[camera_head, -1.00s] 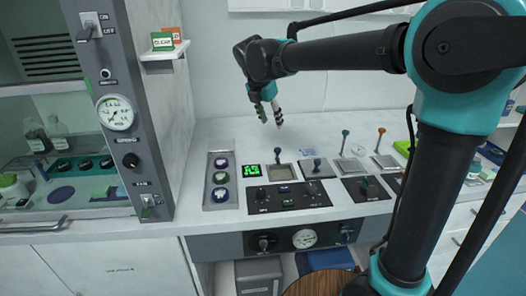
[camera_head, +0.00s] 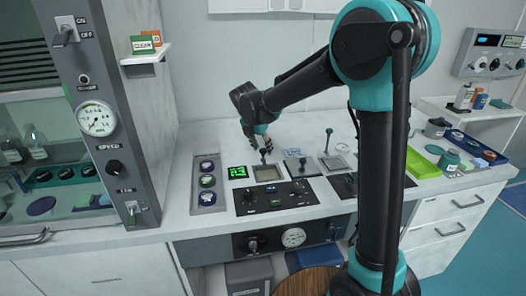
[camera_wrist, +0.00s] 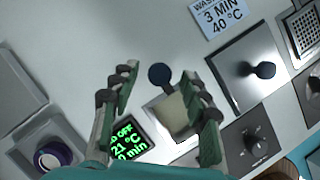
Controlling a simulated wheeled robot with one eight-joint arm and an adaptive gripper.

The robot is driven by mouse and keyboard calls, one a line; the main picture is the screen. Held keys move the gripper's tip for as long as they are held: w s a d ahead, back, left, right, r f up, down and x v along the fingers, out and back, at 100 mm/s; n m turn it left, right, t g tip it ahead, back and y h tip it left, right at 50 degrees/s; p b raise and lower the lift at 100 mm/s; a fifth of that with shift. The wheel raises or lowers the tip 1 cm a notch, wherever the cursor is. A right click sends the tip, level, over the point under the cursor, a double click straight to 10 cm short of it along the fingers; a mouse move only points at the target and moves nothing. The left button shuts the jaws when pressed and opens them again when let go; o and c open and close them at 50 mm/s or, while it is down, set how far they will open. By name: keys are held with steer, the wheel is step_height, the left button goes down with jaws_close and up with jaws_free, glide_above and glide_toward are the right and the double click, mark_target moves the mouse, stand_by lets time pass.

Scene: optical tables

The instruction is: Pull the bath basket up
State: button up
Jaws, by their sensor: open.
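The bath (camera_head: 267,173) is a small square basin in the black-fronted bench unit, just right of the green display. Its basket handle has a dark blue ball knob (camera_wrist: 160,76), seen from above in the wrist view. The basin (camera_wrist: 178,112) shows below the knob, partly hidden by my right finger. My gripper (camera_head: 264,147) is low over the bath, beside the handle. In the wrist view my open gripper (camera_wrist: 158,80) has one finger on each side of the knob, with gaps and no visible contact. The basket inside the bath is not clearly seen.
The green display (camera_wrist: 128,140) reads OFF, 21 °C, 0 min. A steel plate with another dark knob (camera_wrist: 263,69) lies to the right, near a wash label (camera_wrist: 220,15). A rack of round pots (camera_head: 207,183) stands left. The bench behind is clear.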

steer(key=shift+x, duration=1.25)
steer(key=shift+c, duration=0.4)
jaws_close()
